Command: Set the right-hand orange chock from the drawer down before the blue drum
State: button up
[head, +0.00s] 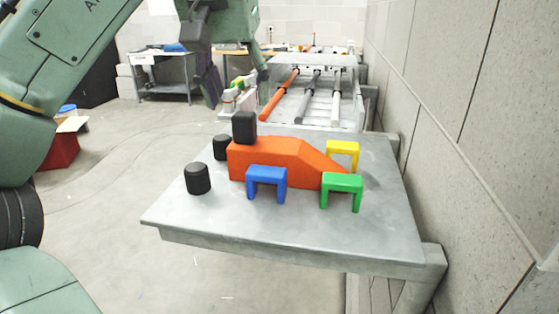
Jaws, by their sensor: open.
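My gripper (238,90) hangs at the top centre, its fingers spread apart and pointing down, above and beyond the near grey table (290,235). No orange chock, open drawer or blue drum can be made out for certain. A large orange block (265,160) with a sloped right end lies on the near table, below my gripper in the picture. Small green, yellow and white items (238,92) show behind the fingers; I cannot tell what they are, nor whether anything is between the fingers.
Blue (267,174), green (342,183) and yellow (342,147) arches stand around the orange block, with black cylinders (198,178) at left. Behind lies a rack with orange (279,95) and pale bars. A wall (470,130) closes the right side; floor is open at left.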

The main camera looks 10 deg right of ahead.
aim_at(243, 114)
jog(key=shift+p+x, duration=0.5)
jog(key=shift+x, duration=2.25)
jog(key=shift+s, duration=0.15)
jog(key=shift+c, duration=0.2)
grip_shut()
